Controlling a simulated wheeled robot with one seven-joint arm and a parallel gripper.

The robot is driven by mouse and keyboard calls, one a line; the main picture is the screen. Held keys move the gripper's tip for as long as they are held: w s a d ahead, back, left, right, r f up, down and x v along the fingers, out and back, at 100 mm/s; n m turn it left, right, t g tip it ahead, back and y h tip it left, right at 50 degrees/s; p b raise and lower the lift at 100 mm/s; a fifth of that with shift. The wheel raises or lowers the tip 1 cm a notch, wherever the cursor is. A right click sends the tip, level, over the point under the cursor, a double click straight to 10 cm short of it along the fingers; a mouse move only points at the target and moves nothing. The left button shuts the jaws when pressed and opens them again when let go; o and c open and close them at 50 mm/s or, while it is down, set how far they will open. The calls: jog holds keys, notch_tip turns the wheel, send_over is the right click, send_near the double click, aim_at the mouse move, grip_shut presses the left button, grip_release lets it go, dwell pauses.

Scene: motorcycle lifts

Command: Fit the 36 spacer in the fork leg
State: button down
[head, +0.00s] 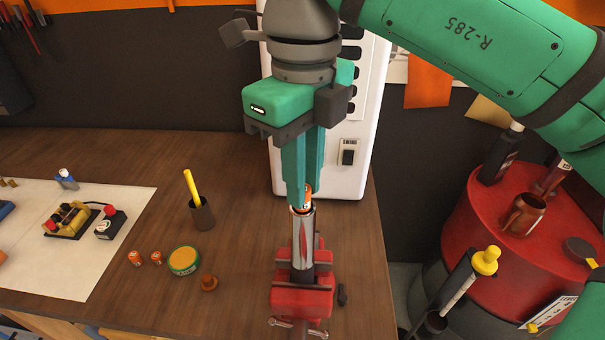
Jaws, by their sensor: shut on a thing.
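The gripper is shut on an orange spacer (308,190) at the tube's open top. The fingers partly hide the spacer, and I cannot read its marking or tell if it has entered the tube. Two other small orange spacers, a left one (135,258) and a right one (157,258), stand on the bench to the left.
A green-and-yellow round tin (184,261), an orange-brown knobbed piece (209,283) and a dark cup (202,213) with a yellow stick stand left of the vise. A white cabinet (352,185) stands close behind. A red drum (480,225) with a mug is at right.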

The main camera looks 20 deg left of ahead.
jog(key=shift+f, duration=0.95)
dwell(0.3)
jog(key=c, duration=1.2)
grip_release()
jog(key=shift+r, duration=0.1)
jog(key=shift+r, duration=3.9)
jog(key=shift+w, duration=0.1)
